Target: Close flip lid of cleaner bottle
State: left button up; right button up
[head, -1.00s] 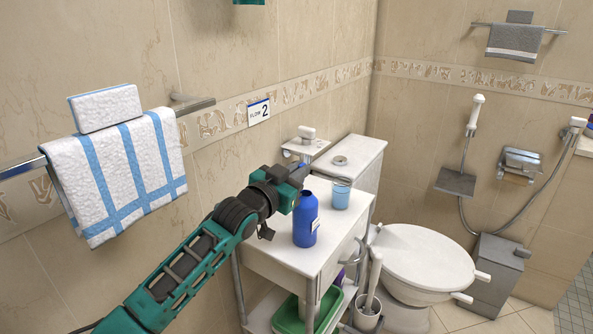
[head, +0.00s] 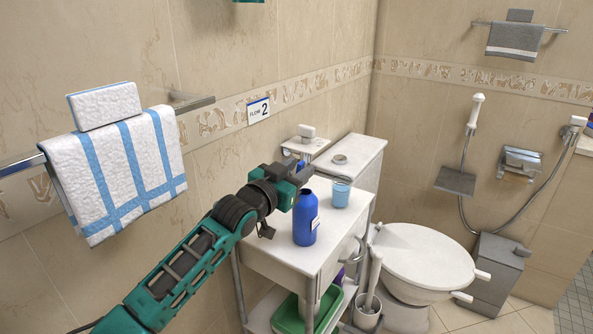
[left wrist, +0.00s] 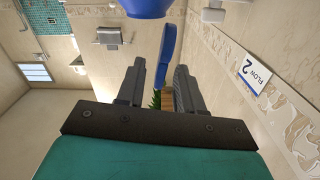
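In the left wrist view, part of the blue bottle (left wrist: 146,7) shows at the top edge. The blue flip lid (left wrist: 167,52) sticks out from it, standing open. It reaches between the two spread fingers of my left gripper (left wrist: 160,78), close to the right finger, with a gap to the left one. My right gripper is not in view.
A clear cup with blue contents (head: 341,192) stands just behind and right of the bottle. The white cart (head: 275,258) has a green tray (head: 292,318) below. The toilet (head: 425,258) is to the right, and a striped towel (head: 125,180) hangs at left.

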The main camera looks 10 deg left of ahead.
pick_arm(q)
jog(key=v, duration=1.3)
jog(key=shift+d, duration=0.1)
